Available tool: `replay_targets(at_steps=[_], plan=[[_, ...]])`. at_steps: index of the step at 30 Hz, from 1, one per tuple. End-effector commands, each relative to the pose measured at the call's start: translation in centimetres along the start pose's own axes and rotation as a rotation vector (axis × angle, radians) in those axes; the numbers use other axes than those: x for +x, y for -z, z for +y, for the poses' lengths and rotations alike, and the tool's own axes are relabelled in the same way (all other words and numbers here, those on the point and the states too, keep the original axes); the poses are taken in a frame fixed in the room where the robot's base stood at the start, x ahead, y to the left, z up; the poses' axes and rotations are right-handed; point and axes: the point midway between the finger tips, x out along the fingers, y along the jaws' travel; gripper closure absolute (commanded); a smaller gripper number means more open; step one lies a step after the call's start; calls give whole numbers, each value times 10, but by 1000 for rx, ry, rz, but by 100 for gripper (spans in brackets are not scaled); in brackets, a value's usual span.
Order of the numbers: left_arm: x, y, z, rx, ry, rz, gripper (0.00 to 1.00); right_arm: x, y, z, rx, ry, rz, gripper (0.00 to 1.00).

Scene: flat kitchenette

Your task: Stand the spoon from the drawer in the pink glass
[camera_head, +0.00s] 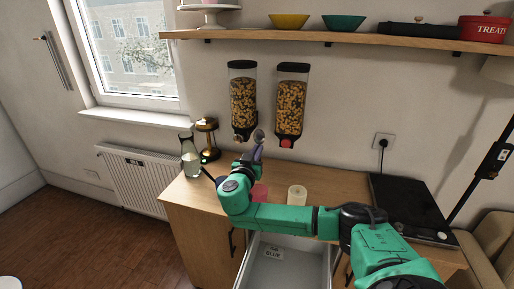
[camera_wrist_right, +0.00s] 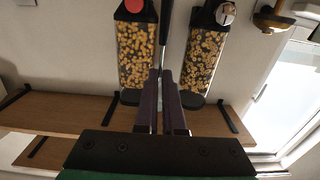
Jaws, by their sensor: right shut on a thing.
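My right gripper (camera_head: 258,151) is raised above the back of the wooden counter, and it also shows in the right wrist view (camera_wrist_right: 163,78). Its fingers are shut on the spoon (camera_head: 259,135). The pink glass (camera_head: 260,192) stands on the counter below the gripper, partly hidden by my green arm. The drawer (camera_head: 276,270) is open at the front, with a label inside and my arm across it. My left gripper is out of view.
A cream cylinder (camera_head: 297,195) stands right of the glass. Two cereal dispensers (camera_head: 243,98) (camera_head: 290,103) hang on the wall near the gripper. A black hob (camera_head: 410,208) lies at right.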

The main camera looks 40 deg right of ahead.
Motion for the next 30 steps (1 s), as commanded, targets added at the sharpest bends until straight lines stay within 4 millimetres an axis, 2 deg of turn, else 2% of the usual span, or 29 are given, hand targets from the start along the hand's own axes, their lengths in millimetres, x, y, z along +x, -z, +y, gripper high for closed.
replay_targets(at_steps=[9,12,30], plan=[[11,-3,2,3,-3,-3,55,0,-33,0,-1,-1,1,100],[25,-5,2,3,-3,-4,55,0,-46,0,1,0,-1,100],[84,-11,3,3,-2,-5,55,0,-95,-1,1,0,-1,100]])
